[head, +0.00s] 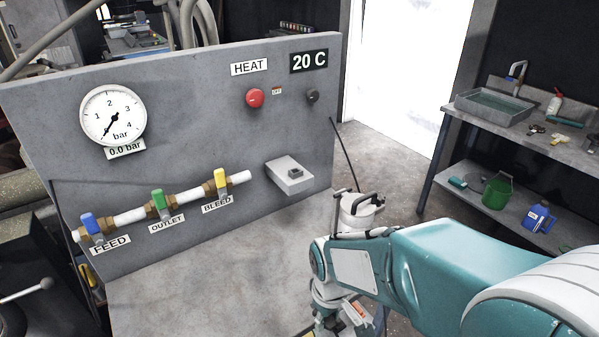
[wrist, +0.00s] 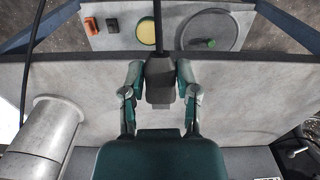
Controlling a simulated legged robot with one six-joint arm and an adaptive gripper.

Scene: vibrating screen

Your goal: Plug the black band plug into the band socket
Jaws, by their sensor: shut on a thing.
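The black band plug (wrist: 158,88) is a dark block in the middle of the wrist view, with a black cable (wrist: 157,22) running up from it. My gripper (wrist: 160,72) is shut on the plug, one finger on each side. In the head view my arm reaches in from the right, and the gripper's fingers and the plug cannot be made out there. A light grey box with a small dark socket on top (head: 295,173) is fixed at the right of the panel's lower part. It looks like the band socket, though no label shows. The plug and this box are not seen together.
The grey panel carries a gauge (head: 113,116), a red HEAT button (head: 255,98) and three valves along a pipe. A grey bench top (head: 220,285) lies clear before it. A grey cylinder (wrist: 42,138) is left in the wrist view.

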